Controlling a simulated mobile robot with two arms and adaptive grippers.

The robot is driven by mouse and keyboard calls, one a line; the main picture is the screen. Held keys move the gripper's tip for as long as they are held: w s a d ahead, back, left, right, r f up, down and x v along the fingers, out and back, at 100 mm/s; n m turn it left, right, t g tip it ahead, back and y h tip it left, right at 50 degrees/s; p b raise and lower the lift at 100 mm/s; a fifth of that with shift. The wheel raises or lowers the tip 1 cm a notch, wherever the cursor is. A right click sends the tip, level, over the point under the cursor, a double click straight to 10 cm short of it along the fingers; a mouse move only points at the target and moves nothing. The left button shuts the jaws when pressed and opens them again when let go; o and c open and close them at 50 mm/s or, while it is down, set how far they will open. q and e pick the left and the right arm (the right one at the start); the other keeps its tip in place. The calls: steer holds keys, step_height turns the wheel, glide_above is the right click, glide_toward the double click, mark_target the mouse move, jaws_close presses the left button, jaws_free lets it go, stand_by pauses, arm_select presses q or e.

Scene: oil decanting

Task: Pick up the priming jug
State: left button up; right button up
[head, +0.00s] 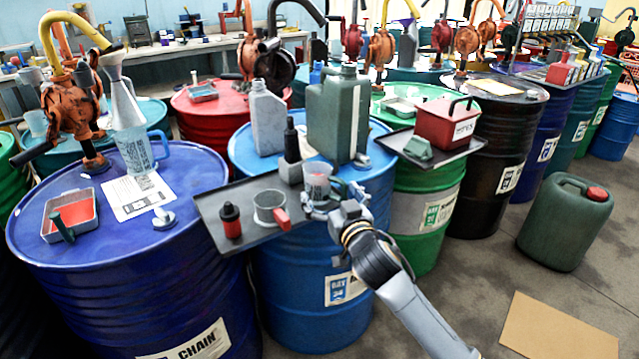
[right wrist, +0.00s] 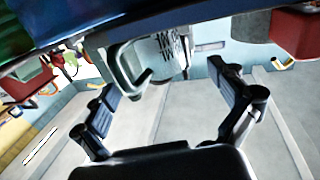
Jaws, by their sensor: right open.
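A small translucent jug (head: 317,176) with dark graduation marks, which looks like the priming jug, stands at the right end of a dark tray on the blue drum. My right gripper (head: 331,202) is at its near side, its fingers spread apart and nothing gripped. In the right wrist view the jug (right wrist: 171,52) with its grey handle (right wrist: 137,85) shows ahead, between the directions of the two open fingers (right wrist: 168,82). I cannot tell whether a finger touches it. A larger clear jug with a blue handle (head: 137,152) stands on the left drum under a spout. My left gripper is not in view.
The dark tray (head: 243,238) also holds a cup with a red handle (head: 268,208), a red-and-black bottle (head: 231,221) and a black-topped bottle (head: 291,150). A green can (head: 338,115) and grey bottle (head: 266,115) stand behind. A red box (head: 446,122) is at right.

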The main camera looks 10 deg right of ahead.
mark_target(323, 185)
steer(key=w, duration=0.5)
steer(key=shift+a+f, duration=0.1)
steer(key=shift+a, duration=0.3)
steer(key=c, duration=1.8)
